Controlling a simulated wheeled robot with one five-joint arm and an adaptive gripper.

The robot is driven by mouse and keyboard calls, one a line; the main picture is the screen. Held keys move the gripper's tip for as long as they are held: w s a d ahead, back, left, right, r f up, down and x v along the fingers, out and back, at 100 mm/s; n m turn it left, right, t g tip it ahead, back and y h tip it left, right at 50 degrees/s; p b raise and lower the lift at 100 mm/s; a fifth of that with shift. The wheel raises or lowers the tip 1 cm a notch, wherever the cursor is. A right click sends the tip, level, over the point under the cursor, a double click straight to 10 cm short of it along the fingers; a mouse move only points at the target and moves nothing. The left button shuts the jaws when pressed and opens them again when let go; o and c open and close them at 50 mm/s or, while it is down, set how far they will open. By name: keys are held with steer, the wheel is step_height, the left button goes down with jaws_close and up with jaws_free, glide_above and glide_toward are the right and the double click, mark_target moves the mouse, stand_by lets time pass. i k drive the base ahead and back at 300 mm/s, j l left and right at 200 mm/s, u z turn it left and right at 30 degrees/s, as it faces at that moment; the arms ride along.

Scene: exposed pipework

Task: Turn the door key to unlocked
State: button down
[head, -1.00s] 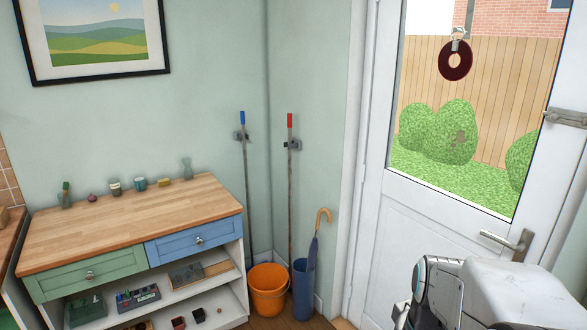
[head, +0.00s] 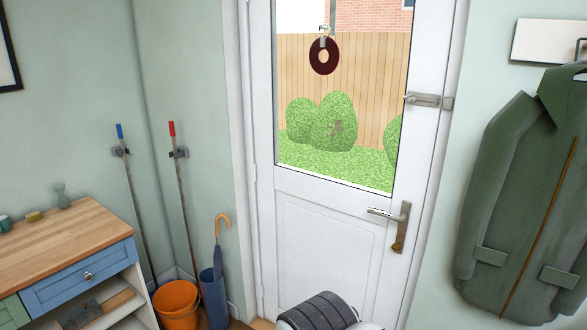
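The white door (head: 325,235) stands shut in the middle of the head view, with a glass pane in its upper half. Its lever handle (head: 385,213) sits on a tall metal plate at the right side of the door. A small brownish patch (head: 398,247) shows at the lower end of that plate, where the key may be. It is too small to tell the key's shape or which way it is turned. Part of my arm shows at the bottom edge, below the handle. My gripper is not in view.
A bolt (head: 423,100) sits on the door's right edge. A green coat (head: 520,190) hangs on the right wall. An orange bucket (head: 176,302) and a blue umbrella stand (head: 213,300) are left of the door. A wooden-topped cabinet (head: 62,241) stands at far left.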

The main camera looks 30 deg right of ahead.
mark_target(396, 247)
steer(key=z, duration=1.1)
